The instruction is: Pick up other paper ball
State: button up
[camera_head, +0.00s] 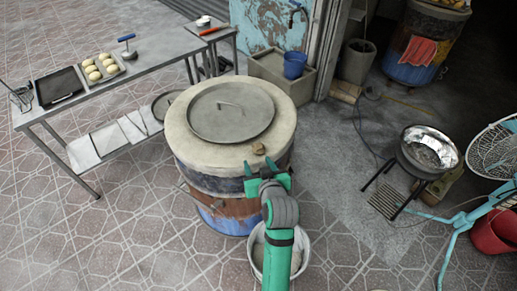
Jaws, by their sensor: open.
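A small brown crumpled paper ball (258,148) lies on the pale top rim of the barrel oven (189,150), at the near right of its round metal lid (215,122). My green and grey gripper (259,165) is at the near edge of the oven top, just on the near side of the ball. Its two fingertips are spread apart and point toward the ball. Nothing shows between them, and the ball appears to lie just beyond the tips. I cannot tell the gripper's exact height above the rim. No second paper ball can be made out.
A white bucket (304,250) stands below my arm. A metal bowl on a stand (428,150) and a turquoise frame (465,220) are at the right. A metal table (150,62) with dough balls (92,75) is at the upper left. The lower-left tiled floor is clear.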

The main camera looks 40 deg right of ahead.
aim_at(259, 146)
jog(key=w+d, duration=0.4)
jog(key=shift+d+f, duration=0.15)
jog(key=shift+d, duration=0.2)
jog(key=shift+w+f, duration=0.2)
jog(key=shift+w, duration=0.25)
jog(key=x, duration=0.5)
jog(key=shift+s+d, duration=0.1)
jog(key=shift+d, duration=0.1)
jog(key=c, duration=1)
jog(key=shift+c, duration=0.2)
